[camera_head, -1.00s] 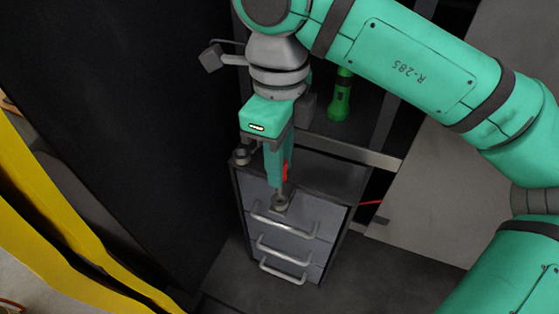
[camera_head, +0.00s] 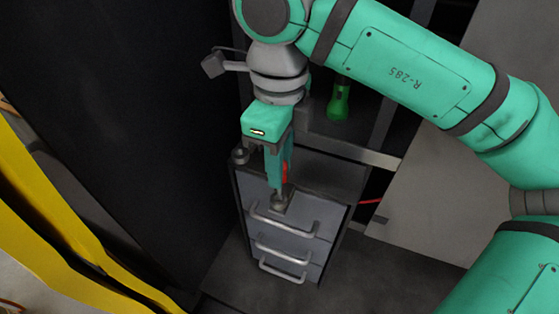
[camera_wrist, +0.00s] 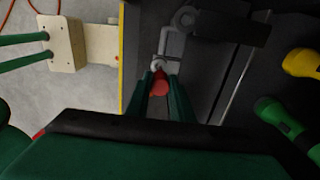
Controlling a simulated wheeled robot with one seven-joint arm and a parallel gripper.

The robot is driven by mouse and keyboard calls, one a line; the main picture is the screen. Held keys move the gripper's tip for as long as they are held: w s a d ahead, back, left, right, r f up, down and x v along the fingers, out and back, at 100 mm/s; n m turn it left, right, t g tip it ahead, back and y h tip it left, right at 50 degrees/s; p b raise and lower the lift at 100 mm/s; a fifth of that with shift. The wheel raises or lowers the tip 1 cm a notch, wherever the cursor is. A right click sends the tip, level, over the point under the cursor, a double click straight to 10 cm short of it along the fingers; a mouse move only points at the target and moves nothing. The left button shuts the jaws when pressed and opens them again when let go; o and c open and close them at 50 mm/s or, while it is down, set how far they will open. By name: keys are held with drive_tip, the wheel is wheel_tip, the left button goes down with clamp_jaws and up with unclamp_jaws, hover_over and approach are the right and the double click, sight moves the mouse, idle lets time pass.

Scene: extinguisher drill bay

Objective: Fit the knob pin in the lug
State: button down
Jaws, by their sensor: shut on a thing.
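My gripper (camera_head: 278,188) points down over the front top edge of a small grey drawer cabinet (camera_head: 322,215). It is shut on the red knob pin (camera_head: 285,171), whose red knob (camera_wrist: 160,86) also shows between the fingers in the wrist view. The lug (camera_head: 281,204) is a small grey metal fitting at the cabinet's front edge, right below the fingertips. In the wrist view the pale metal lug (camera_wrist: 167,66) lies just beyond the red knob. The fingers hide the pin's lower end, so I cannot tell how deep it sits in the lug.
A round metal fitting (camera_head: 240,156) stands at the cabinet's back left corner. A green flashlight (camera_head: 339,102) stands behind the cabinet, and a yellow one (camera_wrist: 302,63) shows in the wrist view. A dark panel (camera_head: 120,130) rises close on the left. Drawer handles (camera_head: 284,246) project forward.

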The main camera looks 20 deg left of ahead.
sight(278, 195)
drive_tip(key=shift+w+f, duration=0.1)
drive_tip(key=shift+f, duration=2.85)
idle(0.5)
drive_tip(key=c, duration=1.5)
unclamp_jaws()
drive_tip(key=shift+a+r, duration=0.1)
drive_tip(key=shift+r, duration=0.05)
wheel_tip(278, 195, up, 10)
drive_tip(key=shift+r, duration=0.25)
